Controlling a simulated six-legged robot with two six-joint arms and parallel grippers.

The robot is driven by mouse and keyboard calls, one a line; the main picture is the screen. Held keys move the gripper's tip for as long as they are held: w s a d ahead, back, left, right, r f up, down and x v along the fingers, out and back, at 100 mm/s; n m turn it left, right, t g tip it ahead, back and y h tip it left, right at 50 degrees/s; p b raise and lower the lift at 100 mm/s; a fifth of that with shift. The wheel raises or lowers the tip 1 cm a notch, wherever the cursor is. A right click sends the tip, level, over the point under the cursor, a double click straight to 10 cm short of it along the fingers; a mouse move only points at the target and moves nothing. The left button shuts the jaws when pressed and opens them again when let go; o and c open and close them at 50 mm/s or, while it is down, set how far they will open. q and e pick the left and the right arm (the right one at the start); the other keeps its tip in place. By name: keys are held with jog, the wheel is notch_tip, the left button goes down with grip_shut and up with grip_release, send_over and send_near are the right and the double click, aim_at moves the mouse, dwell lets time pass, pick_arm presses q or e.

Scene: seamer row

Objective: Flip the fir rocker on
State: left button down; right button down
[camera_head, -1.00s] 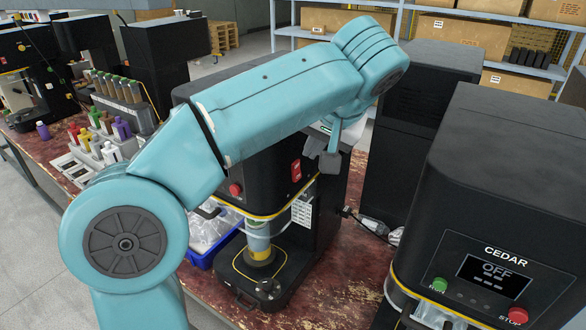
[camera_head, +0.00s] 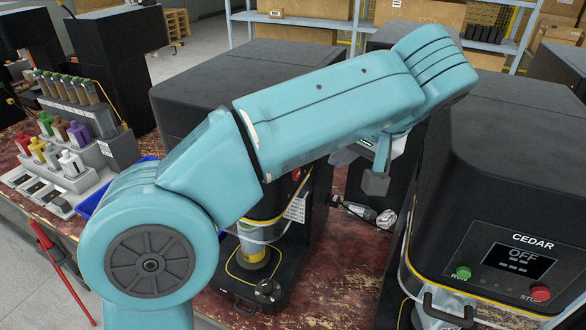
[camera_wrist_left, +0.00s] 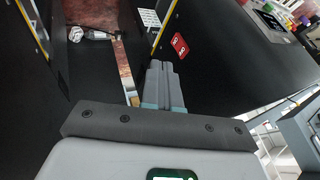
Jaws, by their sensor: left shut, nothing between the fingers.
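In the left wrist view a small red rocker (camera_wrist_left: 180,44) with white marks sits on the black side of a machine. My left gripper (camera_wrist_left: 166,72) is shut and empty, with its fingertips just below the rocker in that picture; I cannot tell if they touch. In the head view my left gripper (camera_head: 376,184) hangs right of the middle black machine (camera_head: 225,70), in the gap before the CEDAR machine (camera_head: 505,135). No FIR label is readable. My right gripper is not in view.
The CEDAR machine's display (camera_head: 490,265) reads OFF. A bottle rack (camera_head: 75,165) stands at left on the worn red bench. Shelves with boxes (camera_head: 420,15) are behind.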

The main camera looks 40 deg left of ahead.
pick_arm(q)
jog(key=s+a+p+x, duration=0.1)
jog(key=x, duration=1)
jog(key=shift+a+r, duration=0.2)
jog(key=shift+a, duration=0.2)
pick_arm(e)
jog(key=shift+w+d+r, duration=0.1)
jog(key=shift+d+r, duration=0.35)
pick_arm(q)
jog(key=shift+d, duration=0.1)
